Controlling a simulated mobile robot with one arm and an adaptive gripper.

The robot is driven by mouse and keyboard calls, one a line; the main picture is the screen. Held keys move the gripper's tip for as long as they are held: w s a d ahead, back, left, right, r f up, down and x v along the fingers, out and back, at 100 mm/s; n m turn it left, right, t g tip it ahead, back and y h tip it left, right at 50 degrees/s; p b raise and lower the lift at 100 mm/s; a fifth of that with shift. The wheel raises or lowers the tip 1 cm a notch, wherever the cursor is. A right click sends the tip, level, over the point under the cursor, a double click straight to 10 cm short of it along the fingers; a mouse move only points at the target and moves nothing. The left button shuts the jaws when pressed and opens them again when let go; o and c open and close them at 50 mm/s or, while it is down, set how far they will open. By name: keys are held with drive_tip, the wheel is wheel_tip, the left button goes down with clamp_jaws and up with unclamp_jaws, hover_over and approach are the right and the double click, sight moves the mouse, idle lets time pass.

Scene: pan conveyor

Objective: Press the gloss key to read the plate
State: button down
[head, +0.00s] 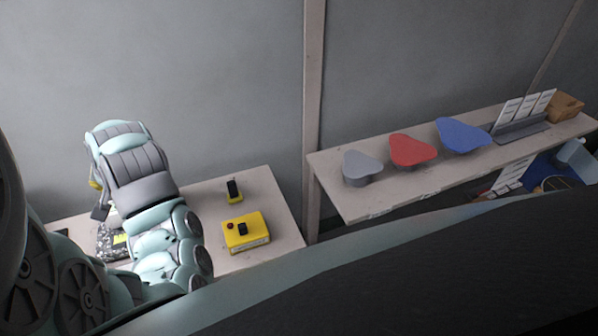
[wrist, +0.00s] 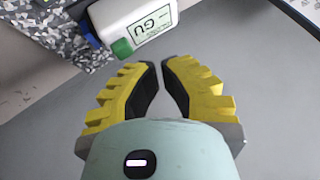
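A white gloss meter (wrist: 138,14) with a label reading "GU" lies at the top of the wrist view. It has a green key (wrist: 122,48) at its near corner and a small blue part at its left. A black-and-white speckled piece (wrist: 45,32) is beside it, and shows beside my arm in the head view (head: 112,245). My gripper (wrist: 160,64) has yellow fingers, tips close together with a thin gap and nothing between them. The tips appear short of the green key, apart from it in the picture. In the head view my arm mostly hides this area.
A yellow box (head: 246,234) with a red button and black switch, and a small yellow-and-black device (head: 234,190), stand on the left table (head: 276,206). The right shelf (head: 345,205) holds grey (head: 361,166), red (head: 412,149) and blue (head: 463,134) shapes, cards (head: 522,112) and a tan box (head: 566,106).

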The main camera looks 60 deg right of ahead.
drive_tip(key=shift+f, duration=0.15)
drive_tip(key=shift+f+b, duration=0.3)
drive_tip(key=shift+f+b, duration=0.4)
drive_tip(key=shift+f, duration=0.15)
idle(0.8)
drive_tip(key=shift+r, duration=0.2)
drive_tip(key=shift+r+p, duration=0.55)
drive_tip(key=shift+r, duration=0.2)
drive_tip(key=shift+d+r+p, duration=0.1)
drive_tip(key=shift+r+p, duration=1.3)
drive_tip(key=shift+r, duration=1.1)
